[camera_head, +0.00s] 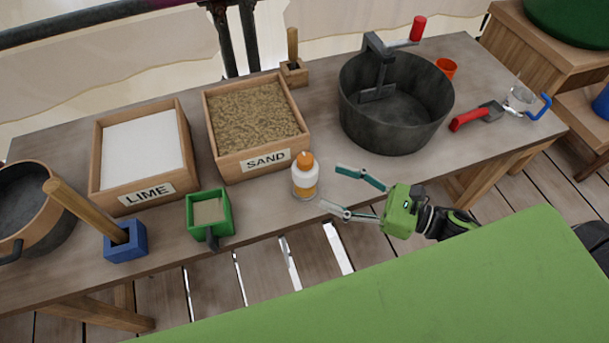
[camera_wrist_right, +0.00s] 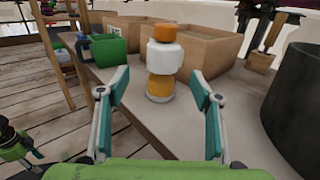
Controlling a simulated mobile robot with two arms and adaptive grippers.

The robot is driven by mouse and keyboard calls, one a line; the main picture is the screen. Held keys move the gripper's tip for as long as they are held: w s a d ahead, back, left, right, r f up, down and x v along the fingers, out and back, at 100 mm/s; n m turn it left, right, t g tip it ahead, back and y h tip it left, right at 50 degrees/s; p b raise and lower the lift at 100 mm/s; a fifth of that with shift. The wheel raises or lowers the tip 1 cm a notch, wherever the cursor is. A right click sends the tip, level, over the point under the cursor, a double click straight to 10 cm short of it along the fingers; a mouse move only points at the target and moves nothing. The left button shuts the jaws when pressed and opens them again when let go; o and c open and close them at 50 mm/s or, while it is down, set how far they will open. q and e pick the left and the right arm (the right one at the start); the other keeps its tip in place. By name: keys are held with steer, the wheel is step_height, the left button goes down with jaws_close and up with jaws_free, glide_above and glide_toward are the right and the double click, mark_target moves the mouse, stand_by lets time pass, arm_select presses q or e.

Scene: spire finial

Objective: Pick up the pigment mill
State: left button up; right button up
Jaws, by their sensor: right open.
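The pigment mill (camera_head: 305,178) appears to be the small upright bottle with an orange knob, white upper part and orange-filled lower part. It stands near the table's front edge, in front of the sand box. My right gripper (camera_head: 333,187) is open and empty just to the right of the mill, its fingers pointing at it. In the right wrist view the mill (camera_wrist_right: 160,65) stands ahead, centred between the two spread teal fingers, not touched. My left gripper is out of the head view; part of it seems to show at the left edge of the right wrist view (camera_wrist_right: 18,145), its jaws unclear.
Behind the mill are the sand box (camera_head: 265,160) and lime box (camera_head: 145,195). A green container (camera_head: 224,219) and a blue holder (camera_head: 127,245) stand left. A large dark pot (camera_head: 397,140) stands right, with a red-handled trowel (camera_head: 475,117) beyond. Bare tabletop surrounds the mill.

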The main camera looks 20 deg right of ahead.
mark_target(317, 176)
steer(key=x, duration=0.3)
steer(key=shift+w+a+r+p, duration=0.15)
steer(key=shift+w+a+p, duration=0.05)
steer(key=shift+p, duration=0.1)
steer(key=x, duration=0.1)
steer(key=p+x, duration=0.1)
steer(key=x, duration=0.2)
steer(key=shift+w+r+p, duration=0.3)
steer(key=shift+w+a+f, duration=0.1)
steer(key=shift+w+a, duration=0.05)
steer(key=c, duration=1.3)
